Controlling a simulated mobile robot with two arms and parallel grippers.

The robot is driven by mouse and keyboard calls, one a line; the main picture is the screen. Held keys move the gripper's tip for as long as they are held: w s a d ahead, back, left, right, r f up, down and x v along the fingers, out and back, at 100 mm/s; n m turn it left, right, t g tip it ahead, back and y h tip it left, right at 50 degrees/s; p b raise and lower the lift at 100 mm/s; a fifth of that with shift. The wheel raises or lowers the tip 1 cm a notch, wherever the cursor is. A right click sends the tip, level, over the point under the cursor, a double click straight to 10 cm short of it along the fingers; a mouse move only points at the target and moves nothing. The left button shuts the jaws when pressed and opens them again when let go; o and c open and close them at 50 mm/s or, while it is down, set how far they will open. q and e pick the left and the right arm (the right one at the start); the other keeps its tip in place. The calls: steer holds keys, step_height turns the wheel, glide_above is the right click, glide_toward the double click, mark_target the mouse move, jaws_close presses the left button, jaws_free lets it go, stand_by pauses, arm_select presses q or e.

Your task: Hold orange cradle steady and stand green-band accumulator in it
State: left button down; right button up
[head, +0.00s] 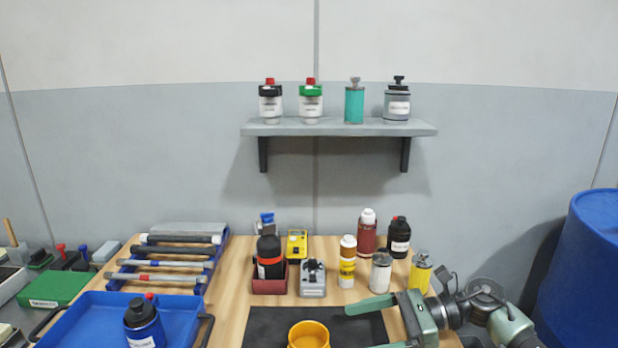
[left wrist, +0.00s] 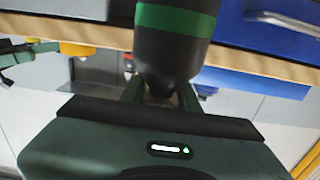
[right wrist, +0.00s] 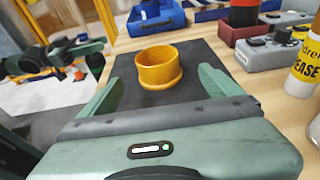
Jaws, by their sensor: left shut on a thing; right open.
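The orange cradle (head: 309,335), a short open ring, stands on the dark mat (head: 262,328) at the bottom of the head view. In the right wrist view the cradle (right wrist: 158,68) sits ahead of my right gripper (right wrist: 160,80), between its open fingers; I see no clear contact. The right gripper also shows in the head view (head: 362,328), to the right of the cradle. The green-band accumulator (left wrist: 175,50), dark with a green band, is in my left gripper (left wrist: 160,92), which is shut on its narrowed end. The left gripper is outside the head view.
Several bottles and cans, including a yellow can (head: 420,270), stand behind the mat. A red holder (head: 268,286) and a grey block (head: 312,290) are at its back edge. A blue tray (head: 90,310) lies left. A wall shelf (head: 340,128) holds several canisters. The mat around the cradle is clear.

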mark_target(315, 343)
arm_select(q)
steer(key=shift+r, duration=0.1)
arm_select(e)
steer(key=shift+d+f, duration=0.15)
steer(key=shift+d, duration=0.05)
arm_select(q)
steer(key=shift+r, duration=0.1)
arm_select(e)
steer(key=shift+a, duration=0.15)
arm_select(q)
steer(key=shift+r+p, duration=0.95)
steer(key=shift+p, duration=0.1)
arm_select(e)
steer(key=x, duration=0.5)
steer(key=shift+s+a, duration=0.15)
arm_select(q)
steer(key=shift+f+b, duration=0.75)
arm_select(e)
steer(key=shift+a+f, duration=0.6)
steer(key=shift+a, duration=0.4)
arm_select(q)
steer(key=shift+f+b, duration=0.4)
arm_select(e)
steer(key=shift+x, duration=1)
steer(key=shift+r, duration=0.1)
steer(key=c, duration=1.6)
steer(key=shift+c, duration=0.2)
